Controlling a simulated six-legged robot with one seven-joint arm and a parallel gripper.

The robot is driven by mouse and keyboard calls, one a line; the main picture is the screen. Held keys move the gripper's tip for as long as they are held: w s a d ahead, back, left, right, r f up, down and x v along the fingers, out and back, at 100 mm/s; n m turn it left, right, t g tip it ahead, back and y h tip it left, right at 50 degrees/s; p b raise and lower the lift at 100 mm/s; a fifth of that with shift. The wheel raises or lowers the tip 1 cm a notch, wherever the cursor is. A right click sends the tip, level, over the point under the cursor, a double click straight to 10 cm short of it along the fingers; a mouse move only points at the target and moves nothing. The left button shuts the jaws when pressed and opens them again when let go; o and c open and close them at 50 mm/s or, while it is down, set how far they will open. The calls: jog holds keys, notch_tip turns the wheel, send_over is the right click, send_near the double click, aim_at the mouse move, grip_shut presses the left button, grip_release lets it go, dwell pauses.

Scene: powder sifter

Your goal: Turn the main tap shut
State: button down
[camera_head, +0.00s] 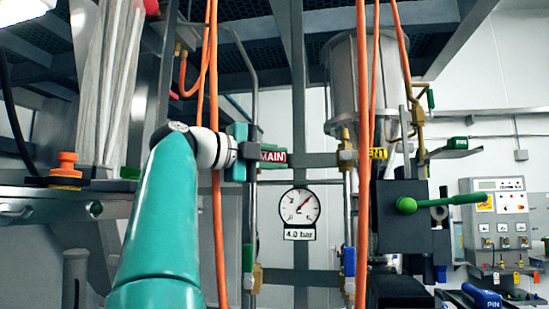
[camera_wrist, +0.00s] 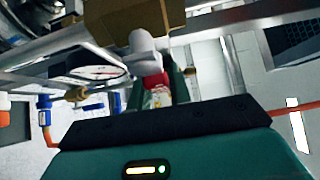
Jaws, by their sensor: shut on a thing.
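The main tap's red handle (camera_head: 273,156) carries a white "MAIN" label and shows in the middle of the head view, against a grey crossbar. In the wrist view the red handle (camera_wrist: 154,80) lies between my dark fingers, below a pale round stem and a brass body (camera_wrist: 130,18). My gripper (camera_wrist: 158,88) is shut on the handle. In the head view my gripper (camera_head: 254,148) reaches the handle from the left, and my wrist hides part of the tap. A round gauge (camera_head: 299,206) with a "4.0 bar" plate stands below right.
Orange hoses (camera_head: 363,150) hang close on both sides of the tap. Lower pipes carry a green handle (camera_head: 248,258) and a blue handle (camera_head: 348,262). A control panel (camera_head: 500,220) stands far right.

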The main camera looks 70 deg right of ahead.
jog(key=shift+s, duration=0.1)
jog(key=c, duration=1.3)
grip_release()
jog(key=shift+a, duration=0.1)
jog(key=shift+w+a, duration=0.2)
jog(key=shift+w, duration=0.1)
jog(key=v, duration=0.6)
jog(key=shift+w+a, duration=0.2)
jog(key=shift+a, duration=0.1)
